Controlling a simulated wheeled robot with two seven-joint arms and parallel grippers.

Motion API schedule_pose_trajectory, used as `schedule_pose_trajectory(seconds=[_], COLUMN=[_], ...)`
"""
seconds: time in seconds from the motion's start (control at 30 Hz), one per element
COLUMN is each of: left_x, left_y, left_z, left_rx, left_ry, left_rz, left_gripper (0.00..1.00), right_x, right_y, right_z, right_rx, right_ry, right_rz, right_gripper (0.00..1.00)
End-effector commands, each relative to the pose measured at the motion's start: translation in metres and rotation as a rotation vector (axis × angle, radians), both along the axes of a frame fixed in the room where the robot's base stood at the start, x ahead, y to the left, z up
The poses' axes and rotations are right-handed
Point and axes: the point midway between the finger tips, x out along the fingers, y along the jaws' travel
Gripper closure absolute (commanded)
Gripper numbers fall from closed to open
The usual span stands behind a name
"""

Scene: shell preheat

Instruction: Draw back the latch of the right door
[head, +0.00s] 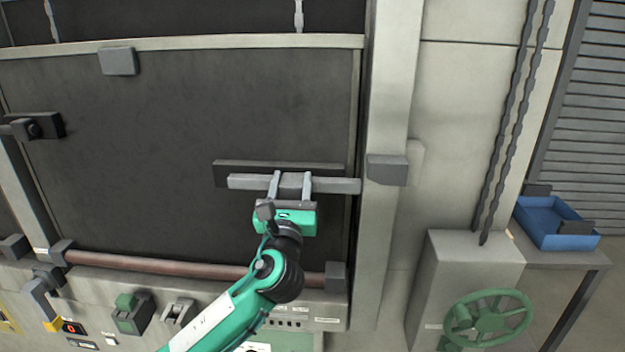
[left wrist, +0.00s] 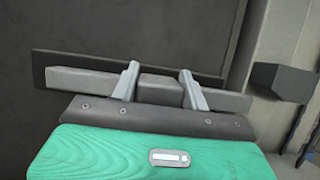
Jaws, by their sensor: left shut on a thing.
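The dark door panel (head: 180,120) fills the left and middle of the head view. Its latch is a grey bar (head: 335,186) lying level on a dark backing plate (head: 230,168) near the door's right edge. A grey keeper block (head: 387,170) sits on the post to the right, and it also shows in the left wrist view (left wrist: 283,82). The bar's right end stops just left of the keeper, with a narrow gap in the head view. My left gripper (head: 290,184) is shut on the latch's middle block (left wrist: 160,90), one finger on each side. My right gripper is out of view.
A brown horizontal rail (head: 160,265) runs below the door, above a control panel. At the right are hanging chains (head: 515,110), a green handwheel (head: 487,317) and a blue tray (head: 545,225) on a table. The door face around the latch is clear.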

Motion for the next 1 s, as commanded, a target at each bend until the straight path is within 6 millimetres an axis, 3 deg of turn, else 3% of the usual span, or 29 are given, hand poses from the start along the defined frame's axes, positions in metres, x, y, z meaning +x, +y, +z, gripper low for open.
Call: schedule_pose_trajectory(seconds=[0.37, 0.4, 0.5, 0.83, 1.0], left_x=[0.000, 0.000, 0.000, -0.003, -0.023], left_y=[0.009, 0.009, 0.008, 0.008, 0.008], left_z=[0.000, 0.000, 0.000, -0.002, -0.014], left_rx=[-0.001, -0.001, -0.001, -0.001, -0.003], left_ry=[-0.001, -0.001, -0.001, 0.000, 0.000], left_rz=[0.003, 0.003, 0.003, 0.001, -0.001], left_gripper=[0.96, 0.51, 0.33, 0.33, 0.33], right_x=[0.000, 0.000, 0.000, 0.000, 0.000], right_y=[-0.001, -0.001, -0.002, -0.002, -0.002], right_z=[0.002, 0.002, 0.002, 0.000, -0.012], right_rx=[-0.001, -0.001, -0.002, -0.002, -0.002], right_ry=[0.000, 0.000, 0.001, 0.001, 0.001], right_rz=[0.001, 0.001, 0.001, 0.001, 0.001], right_gripper=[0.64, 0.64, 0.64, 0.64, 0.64])
